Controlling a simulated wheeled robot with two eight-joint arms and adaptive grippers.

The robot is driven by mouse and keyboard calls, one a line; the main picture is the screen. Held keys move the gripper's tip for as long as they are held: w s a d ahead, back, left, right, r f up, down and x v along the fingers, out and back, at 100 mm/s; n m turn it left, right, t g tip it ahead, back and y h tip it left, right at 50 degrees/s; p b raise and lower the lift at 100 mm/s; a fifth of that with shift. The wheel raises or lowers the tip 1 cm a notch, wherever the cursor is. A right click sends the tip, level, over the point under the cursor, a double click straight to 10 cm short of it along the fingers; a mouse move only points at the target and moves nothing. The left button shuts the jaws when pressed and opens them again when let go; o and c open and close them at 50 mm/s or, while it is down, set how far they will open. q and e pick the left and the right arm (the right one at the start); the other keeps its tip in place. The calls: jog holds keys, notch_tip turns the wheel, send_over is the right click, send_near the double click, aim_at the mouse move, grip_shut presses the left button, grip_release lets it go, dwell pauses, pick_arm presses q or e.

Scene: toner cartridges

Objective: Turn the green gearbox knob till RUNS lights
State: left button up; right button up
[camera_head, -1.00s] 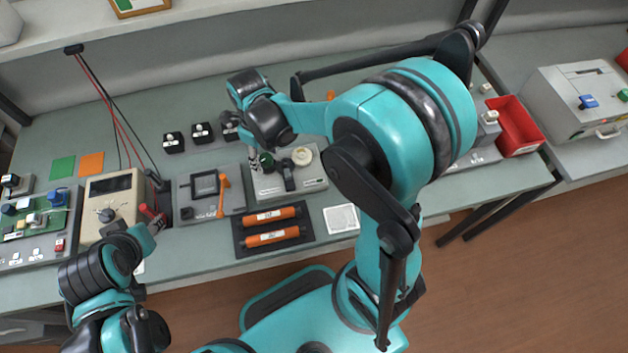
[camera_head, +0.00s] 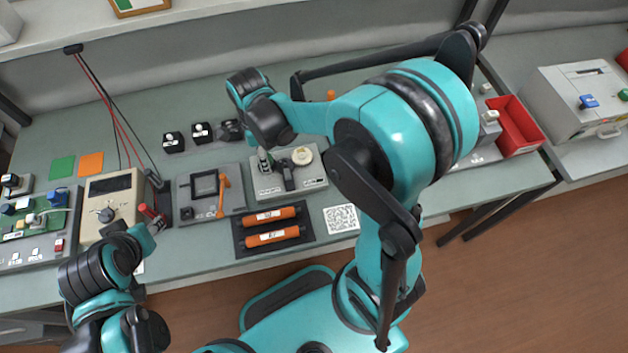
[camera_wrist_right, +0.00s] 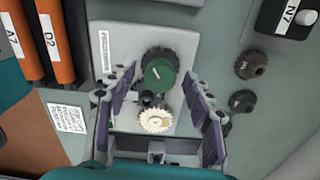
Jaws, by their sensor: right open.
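The green knob (camera_wrist_right: 159,73) has a dark toothed rim and a short white mark. It sits on the light grey gearbox (camera_head: 312,180), next to a cream gear (camera_wrist_right: 156,121). In the right wrist view my right gripper (camera_wrist_right: 160,84) is open, with one finger on each side of the knob; I cannot tell whether they touch it. In the head view the right gripper (camera_head: 264,163) points down at the gearbox's left side and partly hides the knob. I cannot make out a RUNS light. My left gripper (camera_head: 158,226) is by the beige meter; its jaws are unclear.
An orange-handled device (camera_head: 203,185) stands left of the gearbox. Orange cartridges (camera_head: 272,237) lie in a dark tray in front. A white printed card (camera_head: 341,218) lies right of them. Black blocks (camera_head: 173,142) stand behind. A red bin (camera_head: 518,127) is at the right.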

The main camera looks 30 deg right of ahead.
jog(key=n, duration=0.6)
jog(key=shift+n, duration=0.4)
jog(key=n, duration=0.6)
jog(key=c, duration=0.9)
